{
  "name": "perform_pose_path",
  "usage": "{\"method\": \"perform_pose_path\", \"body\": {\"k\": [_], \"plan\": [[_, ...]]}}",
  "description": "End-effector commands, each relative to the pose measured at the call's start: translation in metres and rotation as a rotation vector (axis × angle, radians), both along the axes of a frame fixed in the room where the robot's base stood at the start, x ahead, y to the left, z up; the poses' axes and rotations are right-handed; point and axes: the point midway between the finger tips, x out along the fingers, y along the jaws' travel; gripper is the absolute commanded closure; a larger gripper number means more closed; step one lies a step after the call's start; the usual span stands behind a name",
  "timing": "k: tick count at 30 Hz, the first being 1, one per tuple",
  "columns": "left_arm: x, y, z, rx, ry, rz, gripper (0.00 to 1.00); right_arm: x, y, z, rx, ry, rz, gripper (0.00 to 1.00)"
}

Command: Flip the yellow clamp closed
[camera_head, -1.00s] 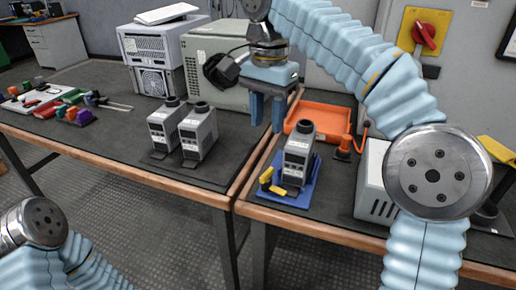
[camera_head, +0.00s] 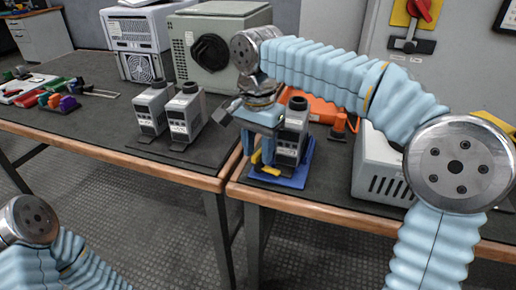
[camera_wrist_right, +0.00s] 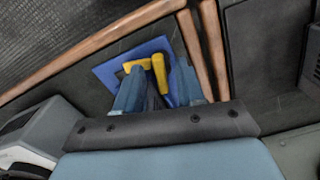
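The yellow clamp (camera_head: 257,158) is at the left side of a blue base plate (camera_head: 290,180) on the right-hand table. In the right wrist view the yellow clamp (camera_wrist_right: 160,74) lies between my finger tips, over the blue plate (camera_wrist_right: 108,70). A grey capacitor unit (camera_head: 291,138) stands upright on the plate, right of the clamp. My right gripper (camera_head: 258,148) points down over the clamp with its fingers apart; it also shows in the right wrist view (camera_wrist_right: 160,92). I cannot tell whether a finger touches the clamp. My left gripper is out of view.
Two similar grey units (camera_head: 168,114) stand on the left table, with coloured tools (camera_head: 55,100) beyond. An orange tray (camera_head: 322,108) lies behind the blue plate, partly hidden by my right arm. A white vented box (camera_head: 385,165) is to the right. A gap separates the tables.

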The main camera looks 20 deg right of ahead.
Motion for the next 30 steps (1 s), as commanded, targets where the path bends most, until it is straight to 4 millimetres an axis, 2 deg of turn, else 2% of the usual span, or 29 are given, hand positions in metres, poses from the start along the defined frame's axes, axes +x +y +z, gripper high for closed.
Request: {"method": "perform_pose_path", "body": {"k": [5, 8, 13, 19, 24, 30], "plan": [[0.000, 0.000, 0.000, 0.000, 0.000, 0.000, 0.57, 0.000, 0.000, 0.000, 0.000, 0.000, 0.000, 0.62], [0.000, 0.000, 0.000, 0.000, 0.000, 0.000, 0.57, 0.000, 0.000, 0.000, 0.000, 0.000, 0.000, 0.74], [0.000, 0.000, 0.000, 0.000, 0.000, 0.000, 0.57, 0.000, 0.000, 0.000, 0.000, 0.000, -0.001, 1.00], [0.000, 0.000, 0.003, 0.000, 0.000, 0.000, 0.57, 0.000, 0.000, 0.001, -0.001, 0.001, 0.011, 1.00], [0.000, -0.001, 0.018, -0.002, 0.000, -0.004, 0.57, 0.000, -0.001, 0.004, -0.001, 0.001, 0.161, 1.00], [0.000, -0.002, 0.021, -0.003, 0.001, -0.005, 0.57, -0.001, -0.001, 0.001, -0.001, 0.001, 0.258, 1.00]]}}
